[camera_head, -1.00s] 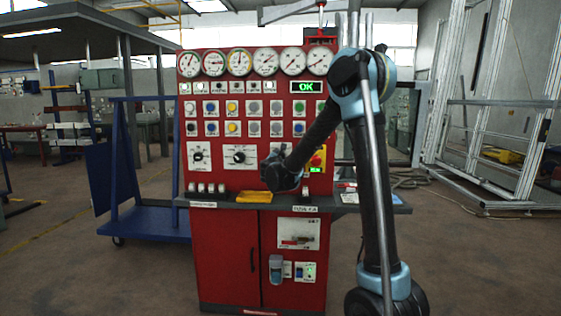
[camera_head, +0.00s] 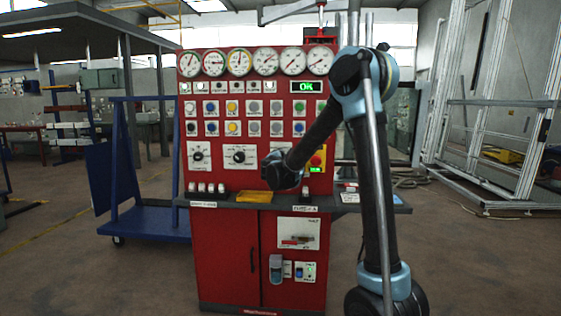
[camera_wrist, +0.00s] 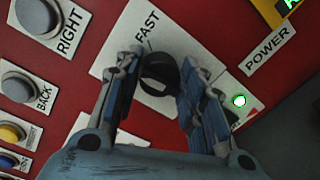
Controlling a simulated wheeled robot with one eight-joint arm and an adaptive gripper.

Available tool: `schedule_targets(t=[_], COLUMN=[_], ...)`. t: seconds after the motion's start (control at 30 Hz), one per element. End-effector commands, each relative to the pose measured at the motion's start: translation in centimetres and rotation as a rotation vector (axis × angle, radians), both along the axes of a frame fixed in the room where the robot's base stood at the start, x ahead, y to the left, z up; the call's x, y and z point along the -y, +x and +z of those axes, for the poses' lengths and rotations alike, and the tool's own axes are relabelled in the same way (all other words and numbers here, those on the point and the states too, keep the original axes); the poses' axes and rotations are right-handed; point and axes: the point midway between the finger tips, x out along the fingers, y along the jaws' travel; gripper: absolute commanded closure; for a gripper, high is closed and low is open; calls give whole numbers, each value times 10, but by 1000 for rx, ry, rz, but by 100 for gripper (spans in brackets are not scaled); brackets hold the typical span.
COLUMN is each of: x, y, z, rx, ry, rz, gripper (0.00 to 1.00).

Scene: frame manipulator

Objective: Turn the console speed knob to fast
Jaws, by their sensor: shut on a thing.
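The speed knob (camera_wrist: 157,80) is a round black knob on a white plate in the wrist view. The word FAST is printed on the plate beside it. My gripper (camera_wrist: 161,62) has one finger on each side of the knob and is shut on it. In the head view my gripper (camera_head: 284,177) is at the lower right of the red console (camera_head: 222,182) and hides the knob.
A POWER label (camera_wrist: 268,50) and a lit green lamp (camera_wrist: 239,101) are right of the knob. The RIGHT button (camera_wrist: 37,17) and BACK button (camera_wrist: 22,85) are left.

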Motion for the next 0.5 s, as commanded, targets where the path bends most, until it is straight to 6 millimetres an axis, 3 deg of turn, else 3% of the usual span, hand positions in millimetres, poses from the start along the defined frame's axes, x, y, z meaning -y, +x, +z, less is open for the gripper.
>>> schedule_targets(t=[0.5], x=[5], y=[-1], z=[-3], rx=[15], ry=[476], rz=[-8], gripper=[87])
